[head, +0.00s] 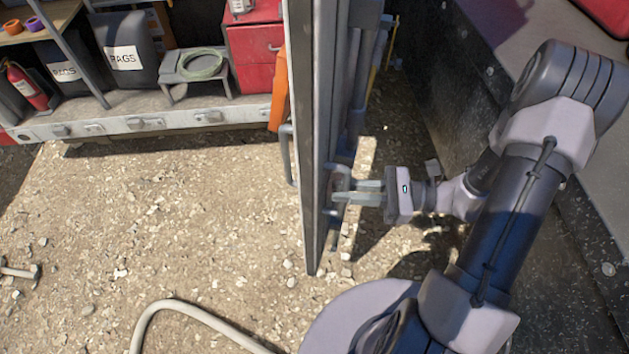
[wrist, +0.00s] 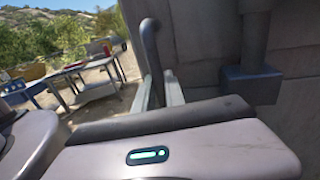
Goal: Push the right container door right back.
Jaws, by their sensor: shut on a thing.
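The right container door (head: 308,110) is a tall grey panel, swung open and seen nearly edge-on in the head view. In the wrist view its grey face (wrist: 205,60) fills the right side. My gripper (head: 338,189) reaches from the right to the door's near face, low down. It is shut on a grey door handle, which shows as a curved bar in the wrist view (wrist: 149,42). The fingers hide part of the handle, so the exact contact is unclear.
The container's dark side wall (head: 440,90) stands right of the door, with gravel between them. Left of the door are the container sill (head: 180,117), rag bins (head: 128,55) and a red drawer cabinet (head: 254,43). A pale hose (head: 185,306) lies on the open gravel.

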